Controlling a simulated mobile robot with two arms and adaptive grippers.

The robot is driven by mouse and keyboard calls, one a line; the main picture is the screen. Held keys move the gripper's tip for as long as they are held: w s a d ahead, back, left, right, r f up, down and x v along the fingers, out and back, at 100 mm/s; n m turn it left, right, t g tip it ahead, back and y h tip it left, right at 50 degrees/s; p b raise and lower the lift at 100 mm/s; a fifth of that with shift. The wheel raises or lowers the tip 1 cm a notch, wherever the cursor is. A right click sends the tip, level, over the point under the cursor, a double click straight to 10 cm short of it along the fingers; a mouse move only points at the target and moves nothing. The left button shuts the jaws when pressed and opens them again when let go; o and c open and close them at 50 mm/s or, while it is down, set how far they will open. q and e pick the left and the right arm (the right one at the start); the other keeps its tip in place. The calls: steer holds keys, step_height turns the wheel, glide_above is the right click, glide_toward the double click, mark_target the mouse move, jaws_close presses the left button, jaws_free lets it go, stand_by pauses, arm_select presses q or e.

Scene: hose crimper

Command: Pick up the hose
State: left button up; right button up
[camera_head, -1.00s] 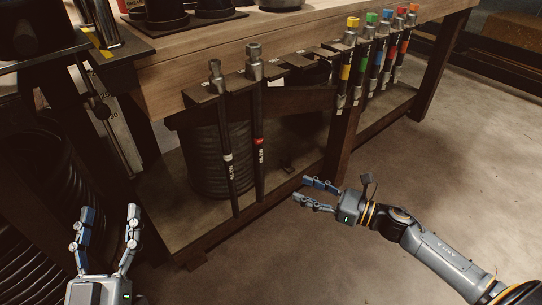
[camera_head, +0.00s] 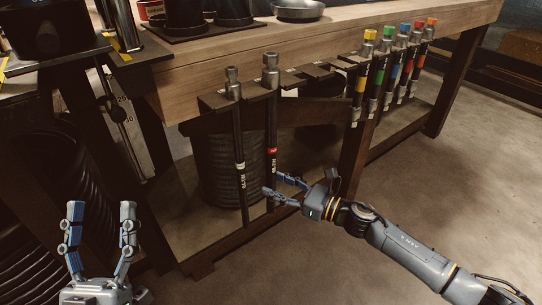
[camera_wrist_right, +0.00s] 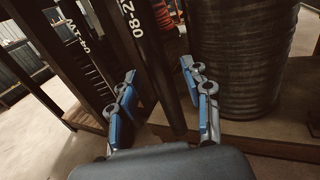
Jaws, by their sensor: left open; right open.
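Two black hoses hang upright from the table-edge rack in the head view: one with a red band (camera_head: 271,130) and one with a white band (camera_head: 238,135) to its left. My right gripper (camera_head: 273,184) is open at the lower part of the red-banded hose. In the right wrist view, a black hose with white lettering (camera_wrist_right: 150,50) runs between the open fingers (camera_wrist_right: 158,70), with gaps visible beside it. Another lettered hose (camera_wrist_right: 86,50) is further left there. My left gripper (camera_head: 101,207) is open and empty at the lower left, away from the hoses.
Several hoses with coloured tops (camera_head: 388,60) hang further right on the wooden table (camera_head: 190,65). A ribbed dark drum (camera_head: 215,165) stands on the lower shelf behind the hoses. A table leg (camera_head: 352,165) stands right of them. The floor at right is clear.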

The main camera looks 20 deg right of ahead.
steer(key=shift+x, duration=1.05)
jaws_close()
steer(key=shift+r, duration=0.1)
